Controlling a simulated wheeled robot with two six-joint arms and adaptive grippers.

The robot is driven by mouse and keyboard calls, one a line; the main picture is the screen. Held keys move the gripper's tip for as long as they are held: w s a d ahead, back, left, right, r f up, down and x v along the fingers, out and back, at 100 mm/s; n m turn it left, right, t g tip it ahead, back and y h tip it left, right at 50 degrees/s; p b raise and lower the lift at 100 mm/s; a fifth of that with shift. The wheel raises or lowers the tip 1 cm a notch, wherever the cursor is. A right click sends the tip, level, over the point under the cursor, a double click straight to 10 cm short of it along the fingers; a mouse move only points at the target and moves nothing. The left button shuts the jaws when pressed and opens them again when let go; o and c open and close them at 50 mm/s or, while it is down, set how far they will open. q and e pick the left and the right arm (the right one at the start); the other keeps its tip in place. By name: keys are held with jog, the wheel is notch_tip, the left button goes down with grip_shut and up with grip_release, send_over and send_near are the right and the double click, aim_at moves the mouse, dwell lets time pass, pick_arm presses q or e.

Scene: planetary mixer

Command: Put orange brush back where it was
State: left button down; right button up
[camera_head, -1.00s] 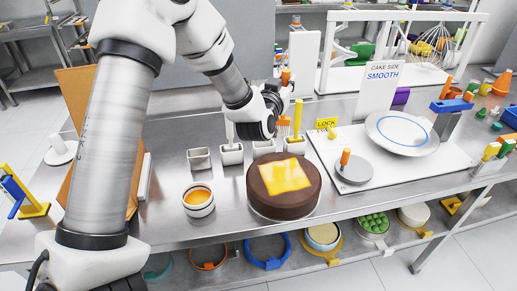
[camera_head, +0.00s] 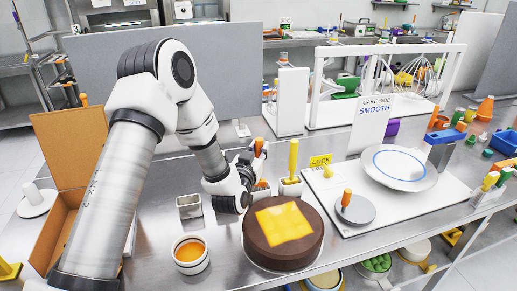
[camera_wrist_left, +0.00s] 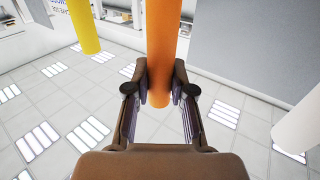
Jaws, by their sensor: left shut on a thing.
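My left gripper (camera_head: 254,166) is shut on the orange brush (camera_head: 259,146), holding it upright just behind the cake. The orange handle (camera_wrist_left: 162,45) also stands between the fingers in the left wrist view. A bit of orange shows low beside the gripper; whether the brush's lower end is inside a holder cannot be told. An empty metal holder (camera_head: 189,206) stands to the left; the holders between it and the yellow-handled brush (camera_head: 293,161) are hidden behind my gripper. My right gripper is not in view.
A chocolate cake (camera_head: 257,242) with a yellow patch sits in front of the gripper. A cup of orange filling (camera_head: 191,254) stands to its left. A white board (camera_head: 433,206) with turntable and plate lies right. An open brown box (camera_head: 57,232) is at left.

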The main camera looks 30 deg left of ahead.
pick_arm(q)
jog(key=c, duration=1.2)
grip_release()
jog(key=shift+o, duration=1)
jog(key=shift+a+f, duration=0.1)
jog(key=shift+a, duration=0.1)
jog(key=shift+s+d, duration=0.2)
jog(key=shift+s, duration=0.15)
jog(key=v, duration=1.1)
jog(key=shift+s+b, duration=0.15)
jog(key=shift+b, duration=0.3)
